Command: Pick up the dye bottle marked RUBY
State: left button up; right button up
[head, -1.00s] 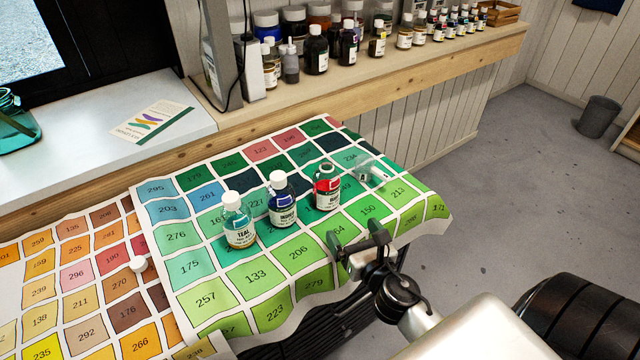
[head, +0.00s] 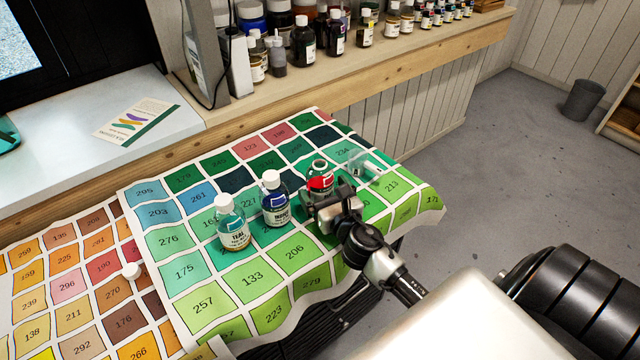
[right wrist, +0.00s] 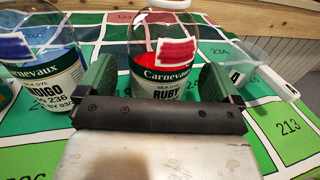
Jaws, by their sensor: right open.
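The RUBY dye bottle (head: 319,177), clear with red dye, stands upright on the green part of the numbered cloth. In the right wrist view the RUBY bottle (right wrist: 162,80) stands between the two fingers of my right gripper (right wrist: 158,84), its label reading RUBY. My right gripper (head: 331,196) is open, and in the head view it hides the bottle's lower part. I cannot tell whether either finger touches the glass. The INDIGO bottle (head: 275,203) stands left of it, and the TEAL bottle (head: 232,226) further left. My left gripper is not in view.
The INDIGO bottle (right wrist: 48,62) is close to the left finger. A small clear container (head: 366,166) lies right of RUBY. A wooden shelf (head: 350,80) with several bottles runs behind.

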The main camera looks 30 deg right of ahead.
jog(key=shift+w+d, duration=0.15)
jog(key=shift+w, duration=1.25)
jog(key=c, duration=1.2)
